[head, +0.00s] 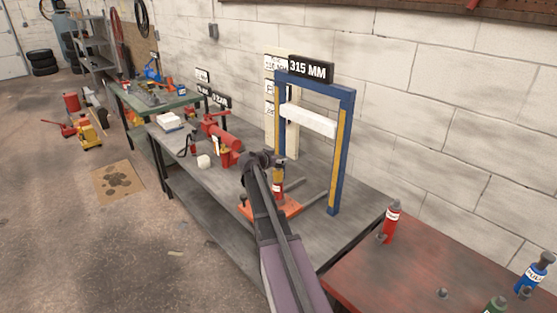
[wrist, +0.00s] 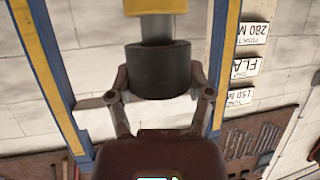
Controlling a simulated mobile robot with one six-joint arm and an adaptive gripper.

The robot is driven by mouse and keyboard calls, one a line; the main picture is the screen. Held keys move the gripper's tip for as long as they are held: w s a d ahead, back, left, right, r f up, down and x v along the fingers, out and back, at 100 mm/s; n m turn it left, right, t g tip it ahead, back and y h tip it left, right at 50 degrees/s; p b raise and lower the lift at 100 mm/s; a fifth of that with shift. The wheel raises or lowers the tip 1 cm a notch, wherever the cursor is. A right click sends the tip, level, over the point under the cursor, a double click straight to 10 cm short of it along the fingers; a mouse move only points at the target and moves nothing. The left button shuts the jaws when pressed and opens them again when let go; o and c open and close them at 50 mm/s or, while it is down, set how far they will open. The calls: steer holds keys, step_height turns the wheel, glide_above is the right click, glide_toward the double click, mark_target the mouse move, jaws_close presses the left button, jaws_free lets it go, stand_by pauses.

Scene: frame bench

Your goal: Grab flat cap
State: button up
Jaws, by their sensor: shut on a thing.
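The flat cap (wrist: 158,70) is a short, wide black cylinder. It sits at the end of a grey rod that comes out of a yellow jack body (wrist: 155,6) in the upside-down wrist view. My gripper (wrist: 158,84) is shut on the cap, one finger on each side of it. In the head view my gripper (head: 262,160) is at the top of the yellow and red jack (head: 278,178), which stands on an orange base (head: 283,207). The cap cannot be made out clearly there behind my gripper.
A blue and yellow press frame (head: 345,130) with a white crossbar (head: 308,120) stands just behind and right of my gripper. A red jack (head: 220,132) and a white roll (head: 204,161) lie on the grey bench (head: 205,185). A red bottle (head: 391,219) stands on the red table (head: 420,265).

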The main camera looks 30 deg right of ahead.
steer(key=shift+r+p, duration=0.4)
steer(key=shift+r, duration=0.35)
steer(key=s+a+r+p, duration=0.1)
steer(key=s+a, duration=0.9)
steer(key=a, duration=0.2)
steer(key=shift+s+r+p, duration=0.3)
steer(key=shift+p, duration=0.05)
